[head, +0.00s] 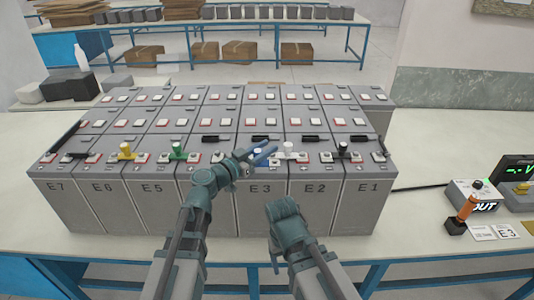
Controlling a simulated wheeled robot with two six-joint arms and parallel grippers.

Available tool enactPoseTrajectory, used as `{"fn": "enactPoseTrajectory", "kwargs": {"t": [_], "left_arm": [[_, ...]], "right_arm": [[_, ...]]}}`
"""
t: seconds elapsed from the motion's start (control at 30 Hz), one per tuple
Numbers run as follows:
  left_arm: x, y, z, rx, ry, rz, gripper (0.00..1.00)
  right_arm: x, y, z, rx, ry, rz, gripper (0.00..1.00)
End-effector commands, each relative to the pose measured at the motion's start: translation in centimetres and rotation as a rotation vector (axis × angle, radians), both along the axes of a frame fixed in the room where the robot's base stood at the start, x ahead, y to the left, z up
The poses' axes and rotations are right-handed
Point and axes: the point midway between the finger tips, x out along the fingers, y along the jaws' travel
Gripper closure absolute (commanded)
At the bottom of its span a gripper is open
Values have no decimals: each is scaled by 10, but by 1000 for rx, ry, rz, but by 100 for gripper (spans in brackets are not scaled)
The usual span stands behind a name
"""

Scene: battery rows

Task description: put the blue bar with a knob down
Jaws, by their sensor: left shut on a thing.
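The blue bar with a knob (258,154) shows in the head view over the front edge of the battery marked E3 (261,205). My left gripper (264,151) is shut on it, and its fingers hide part of the bar. I cannot tell whether the bar touches the terminals below. My right arm ends low in front of E3 and E2, with the right gripper (281,209) seen from behind and its fingers hidden.
Front-row bars with knobs are yellow (126,151), green (178,150), white (289,147) and black (343,149). Dark bars lie behind them. An orange-handled tool (467,208) and a meter (514,172) are at the right.

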Motion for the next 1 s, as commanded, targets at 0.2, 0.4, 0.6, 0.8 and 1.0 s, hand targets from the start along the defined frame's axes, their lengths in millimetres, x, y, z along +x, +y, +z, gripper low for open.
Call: {"fn": "enactPoseTrajectory", "kwargs": {"t": [0.2,0.4,0.6,0.8,1.0], "left_arm": [[22,-1,-11,0,0,0,100],[18,-1,-39,0,0,0,100],[18,-1,-37,0,0,0,100],[18,-1,-40,0,0,0,100],[18,-1,-40,0,0,0,40]], "right_arm": [[0,0,-11,0,0,0,28],[0,0,-39,0,0,-1,28],[0,0,-37,0,0,-1,28],[0,0,-40,0,0,-1,28],[0,0,-40,0,0,-1,28]]}}
